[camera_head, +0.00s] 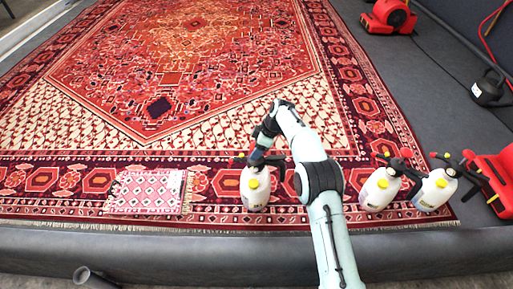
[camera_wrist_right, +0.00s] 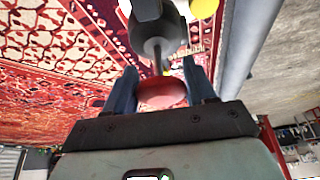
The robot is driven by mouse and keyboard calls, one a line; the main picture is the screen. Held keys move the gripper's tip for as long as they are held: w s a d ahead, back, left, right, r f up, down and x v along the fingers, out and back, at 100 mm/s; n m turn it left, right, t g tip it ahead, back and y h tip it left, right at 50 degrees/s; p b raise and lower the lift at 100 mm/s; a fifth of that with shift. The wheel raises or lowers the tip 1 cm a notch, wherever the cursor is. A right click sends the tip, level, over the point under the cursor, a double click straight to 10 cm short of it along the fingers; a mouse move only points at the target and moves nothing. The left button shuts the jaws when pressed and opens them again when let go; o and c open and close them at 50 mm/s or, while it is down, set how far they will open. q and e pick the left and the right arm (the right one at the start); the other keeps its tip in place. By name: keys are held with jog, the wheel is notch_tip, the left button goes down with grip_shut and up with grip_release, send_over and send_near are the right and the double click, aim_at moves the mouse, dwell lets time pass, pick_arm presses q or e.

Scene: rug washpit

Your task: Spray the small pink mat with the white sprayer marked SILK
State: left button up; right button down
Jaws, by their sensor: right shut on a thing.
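A white sprayer (camera_head: 254,194) with a yellow cap and dark head is right of the mat. My right gripper (camera_head: 262,161) is shut on this sprayer's top. In the right wrist view the fingers sit either side of its red knob (camera_wrist_right: 161,93), below the dark head. Two similar white sprayers, one (camera_head: 378,190) and another (camera_head: 434,190), stand farther right. No marking is readable on any sprayer. My left gripper is out of view.
The patterned rug (camera_head: 190,70) fills most of the floor. A rounded grey edge (camera_head: 180,251) runs along the front. Red machines stand at the right (camera_head: 498,178) and back right (camera_head: 389,17).

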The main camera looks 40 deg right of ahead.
aim_at(270, 157)
jog(key=shift+c, duration=1.4)
grip_release()
jog(key=shift+r, duration=0.1)
jog(key=shift+f, duration=0.2)
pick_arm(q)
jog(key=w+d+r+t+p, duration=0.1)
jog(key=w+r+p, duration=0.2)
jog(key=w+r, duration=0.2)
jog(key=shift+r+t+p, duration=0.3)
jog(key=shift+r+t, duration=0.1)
pick_arm(e)
jog(key=v, duration=1.3)
jog(key=shift+r, duration=0.35)
